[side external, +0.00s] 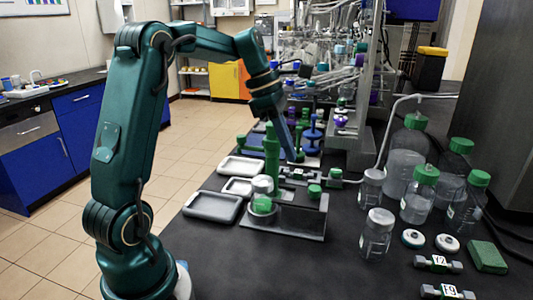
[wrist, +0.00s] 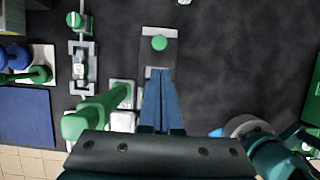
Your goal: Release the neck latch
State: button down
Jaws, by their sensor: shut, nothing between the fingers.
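My gripper (wrist: 160,72) shows in the wrist view as two long blue fingers pressed together, with nothing between them. In the side external view my gripper (side external: 290,158) points down behind a tall green post (side external: 271,150). In the wrist view the fingertips appear at the near end of a small grey plate (wrist: 144,43) with a round green knob (wrist: 159,43). I cannot tell whether they touch it. A grey block (side external: 318,212) holding a jar with green contents (side external: 263,195) stands in front of the post. Which part is the neck latch is not clear.
Pale trays (side external: 212,207) lie left of the block. Bottles with green caps (side external: 418,196) crowd the right.

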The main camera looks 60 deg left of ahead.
jog(key=shift+v, duration=1.05)
jog(key=shift+d, duration=0.1)
jog(key=s+d+r+m+t+y, duration=0.1)
jog(key=s+d+r+m, duration=0.3)
jog(key=s+d+m, duration=0.45)
jog(key=s+d+f+m+y, duration=0.1)
jog(key=s+f+m, duration=0.2)
jog(key=m, duration=0.6)
jog(key=s+d+f+m+t+y, duration=0.1)
jog(key=s+f+m, duration=0.3)
jog(key=m, duration=0.5)
jog(key=shift+d+f, duration=0.2)
jog(key=shift+d, duration=0.65)
